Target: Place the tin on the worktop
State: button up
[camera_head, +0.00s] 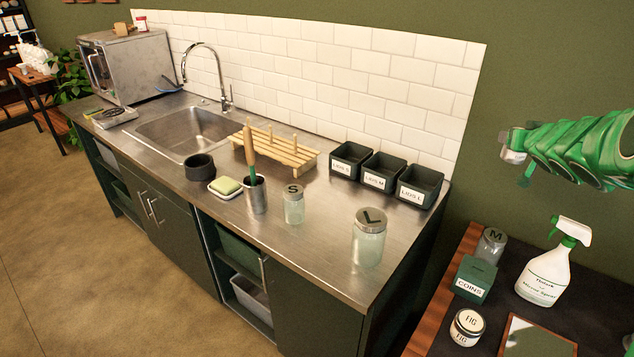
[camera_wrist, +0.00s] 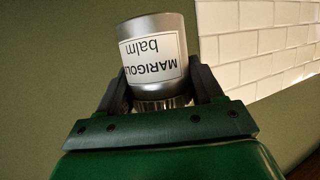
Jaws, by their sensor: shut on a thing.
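A silver tin with a white label reading "MARIGOLD balm" (camera_wrist: 155,52) sits between the two dark fingers of my gripper (camera_wrist: 160,80) in the wrist view. The gripper is shut on it, and the label appears upside down. In the head view, my green arm reaches in from the right edge, with the small, partly hidden tin (camera_head: 512,153) at its left end. The tin is in the air, right of the steel worktop (camera_head: 310,255) and apart from it.
The worktop carries a large "L" jar (camera_head: 368,238), an "S" jar (camera_head: 294,205), three dark labelled bins (camera_head: 383,173), a wooden rack (camera_head: 285,155) and a sink (camera_head: 185,130). A side table holds a spray bottle (camera_head: 545,275) and a "FIG" tin (camera_head: 467,328).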

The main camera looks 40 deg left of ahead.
jog(key=s+a+f+n+g+y, duration=0.2)
jog(key=s+a+n+y, duration=0.1)
jog(key=a, duration=0.7)
jog(key=s+a+f+n+g+y, duration=0.2)
jog(key=s+a+f+n+g, duration=0.15)
jog(key=a, duration=0.75)
jog(key=s+a+f+n+g+y, duration=0.35)
jog(key=s+a+f, duration=0.35)
jog(key=s+a, duration=0.55)
jog(key=shift+n+g+h, duration=0.3)
jog(key=shift+n+h, duration=0.05)
jog(key=shift+n, duration=0.05)
jog(key=shift+w+a+f, duration=0.1)
jog(key=shift+w+f, duration=0.05)
jog(key=shift+f, duration=1.45)
jog(key=shift+w+a+f, duration=0.1)
jog(key=shift+w+f, duration=0.05)
jog(key=shift+f, duration=1.45)
jog(key=shift+w+a+f, duration=0.1)
jog(key=shift+w+f, duration=0.05)
jog(key=shift+f, duration=1.45)
jog(key=shift+f, duration=0.1)
jog(key=o, duration=1.1)
